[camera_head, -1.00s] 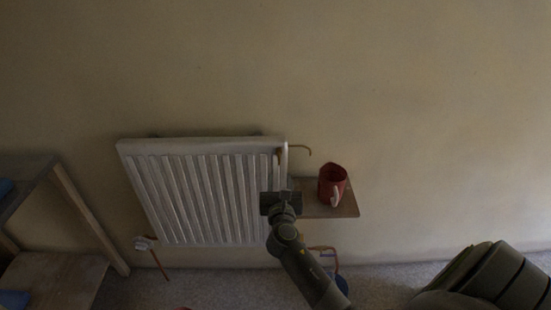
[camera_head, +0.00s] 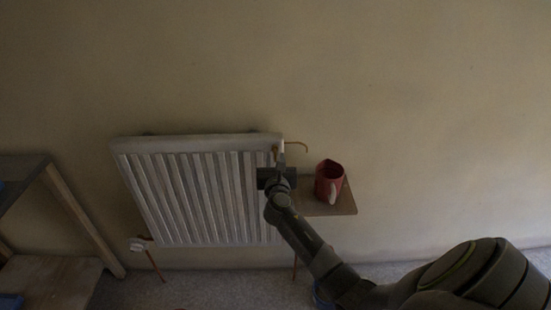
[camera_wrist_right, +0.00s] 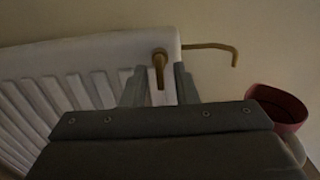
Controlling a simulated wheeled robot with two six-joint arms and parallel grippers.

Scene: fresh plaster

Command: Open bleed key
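The brass bleed key (camera_head: 276,150) sits at the top right corner of the white radiator (camera_head: 190,144). In the right wrist view the key (camera_wrist_right: 159,66) hangs down from a round brass boss and shows between my two fingers. My right gripper (camera_head: 280,162) is open just below the radiator's top right corner. In the right wrist view the fingers of the gripper (camera_wrist_right: 160,76) stand apart on either side of the key, with gaps visible; I cannot tell how deep the key is between them. My left gripper is not in view.
A thin bent brass pipe (camera_head: 297,144) sticks out right of the radiator corner. A red jug (camera_head: 328,180) stands on a small wooden shelf (camera_head: 340,205) close right of my gripper. A shelf unit (camera_head: 75,205) stands at the left. The wall above is clear.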

